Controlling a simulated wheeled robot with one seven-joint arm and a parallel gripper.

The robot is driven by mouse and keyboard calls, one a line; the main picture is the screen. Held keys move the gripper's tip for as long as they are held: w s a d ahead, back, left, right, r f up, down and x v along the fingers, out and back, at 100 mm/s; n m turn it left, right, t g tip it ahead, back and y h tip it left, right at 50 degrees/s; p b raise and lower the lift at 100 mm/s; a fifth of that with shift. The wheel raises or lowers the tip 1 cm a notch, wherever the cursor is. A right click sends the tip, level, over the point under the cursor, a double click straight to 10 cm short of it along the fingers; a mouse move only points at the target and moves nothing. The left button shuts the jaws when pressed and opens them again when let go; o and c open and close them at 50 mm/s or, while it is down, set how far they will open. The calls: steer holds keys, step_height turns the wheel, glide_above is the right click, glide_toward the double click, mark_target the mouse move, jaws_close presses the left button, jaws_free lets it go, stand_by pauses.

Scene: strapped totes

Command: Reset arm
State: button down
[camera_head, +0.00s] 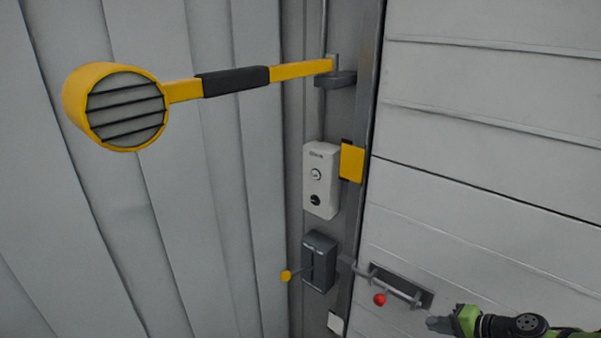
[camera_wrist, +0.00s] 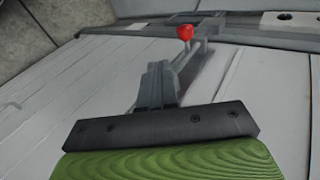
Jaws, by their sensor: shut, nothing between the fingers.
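My gripper (camera_head: 436,325) is at the lower right of the head view, on the green and black end of my arm. Its fingers are shut with nothing between them. In the wrist view the closed grey fingers (camera_wrist: 157,85) point toward a door latch bar with a red knob (camera_wrist: 185,32). The same red knob (camera_head: 380,299) shows in the head view, left of my gripper, on a grey latch bar (camera_head: 395,284) over a dark recess. The fingertips are close to the bar's right end; I cannot tell whether they touch it.
A white control box (camera_head: 321,180) and a dark grey switch box (camera_head: 319,262) with a yellow-knobbed lever (camera_head: 286,276) are on the post. A yellow round lamp (camera_head: 117,107) reaches out left on an arm. White door panels (camera_head: 490,120) fill the right side.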

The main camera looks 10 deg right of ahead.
steer(key=s+a+r+n+g+h, duration=0.1)
steer(key=a+r+n+g+h, duration=0.2)
steer(key=a+r, duration=0.5)
steer(key=s+a+r+n+g+h, duration=0.15)
steer(key=a+r+n, duration=0.35)
steer(key=a, duration=0.5)
steer(key=s+a+r+n, duration=0.1)
steer(key=s+a+r, duration=0.1)
steer(key=s, duration=0.3)
steer(key=s+a+r+n, duration=0.1)
steer(key=s+a+r, duration=0.2)
steer(key=s, duration=0.2)
steer(key=s+a+r+n+t, duration=0.1)
steer(key=s+a+r, duration=0.1)
steer(key=s, duration=0.3)
steer(key=shift+s+a+r+n+h, duration=0.2)
steer(key=shift+a+n+h, duration=0.25)
steer(key=shift+a, duration=0.3)
steer(key=shift+w+a, duration=0.1)
